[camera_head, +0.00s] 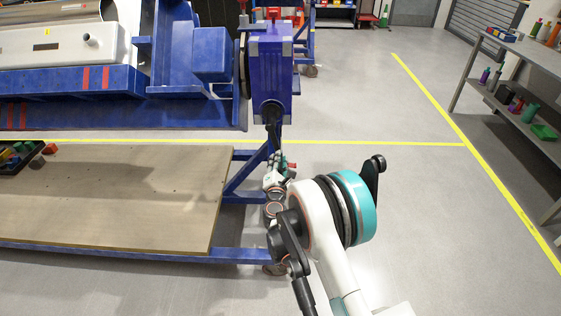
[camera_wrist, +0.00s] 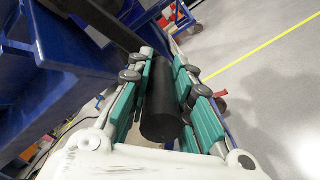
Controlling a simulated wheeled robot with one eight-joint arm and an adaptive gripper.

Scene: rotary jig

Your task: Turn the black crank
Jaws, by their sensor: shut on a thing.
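The black crank (camera_head: 270,112) is on the front of a blue-purple gearbox (camera_head: 272,70), at the upper middle of the head view. Its arm hangs downward. In the wrist view its black cylindrical handle (camera_wrist: 160,108) lies between the teal pads of my gripper (camera_wrist: 163,70). The gripper is shut on the handle, with a pad on each side. In the head view my gripper (camera_head: 276,172) is small, below the gearbox, and my arm partly hides it. The exact contact does not show there.
A blue frame (camera_head: 185,117) carries the gearbox and a large workpiece at the left. A wooden platform (camera_head: 120,195) with blue edging stands in front of it. A shelf (camera_head: 530,60) with bottles is at the far right. The grey floor between is clear, with yellow lines.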

